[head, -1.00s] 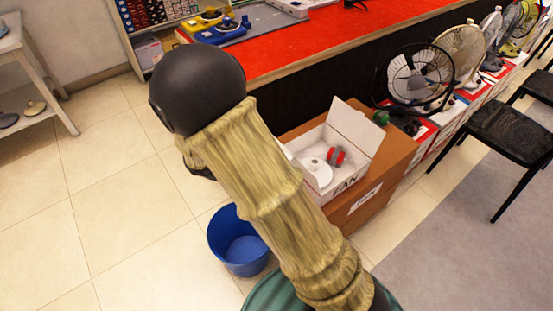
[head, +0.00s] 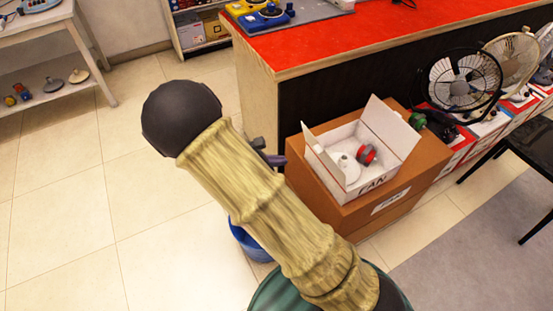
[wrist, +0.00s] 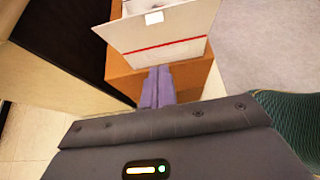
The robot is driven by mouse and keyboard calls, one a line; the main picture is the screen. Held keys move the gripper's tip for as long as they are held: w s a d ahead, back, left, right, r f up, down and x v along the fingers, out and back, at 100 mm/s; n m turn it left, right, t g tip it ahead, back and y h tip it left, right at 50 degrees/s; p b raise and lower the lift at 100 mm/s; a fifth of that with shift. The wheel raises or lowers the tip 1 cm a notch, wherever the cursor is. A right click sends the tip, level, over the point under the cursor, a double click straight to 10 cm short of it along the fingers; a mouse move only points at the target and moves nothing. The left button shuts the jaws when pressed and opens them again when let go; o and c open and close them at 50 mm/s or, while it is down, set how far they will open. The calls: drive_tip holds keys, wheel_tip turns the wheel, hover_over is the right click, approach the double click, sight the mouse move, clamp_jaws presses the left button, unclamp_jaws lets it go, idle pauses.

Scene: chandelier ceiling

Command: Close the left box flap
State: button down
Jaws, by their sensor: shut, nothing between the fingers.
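A white box (head: 349,198) marked FAN stands open on a brown carton. Its left flap (head: 321,166) stands up, tilted outward, and its right flap (head: 392,127) also stands up, leaning outward. A red-and-grey part (head: 366,155) and a white round part (head: 346,167) lie inside. My gripper (head: 281,160) shows partly past my arm, left of the left flap and apart from it. In the wrist view its two purple fingers (wrist: 158,75) are together and empty, pointing at a white flap with a red line (wrist: 165,42).
The brown carton (head: 410,178) stands against the dark side of a red-topped counter (head: 370,32). A blue bin (head: 247,240) is partly hidden behind my arm. Fans (head: 462,82) stand at the right, near a black chair (head: 532,160). The tiled floor at left is clear.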

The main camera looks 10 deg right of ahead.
drive_tip(key=w+d+f+b, duration=0.1)
drive_tip(key=w+d+f, duration=0.1)
drive_tip(key=d, duration=0.7)
drive_tip(key=shift+w+f, duration=0.2)
drive_tip(key=shift+w, duration=0.65)
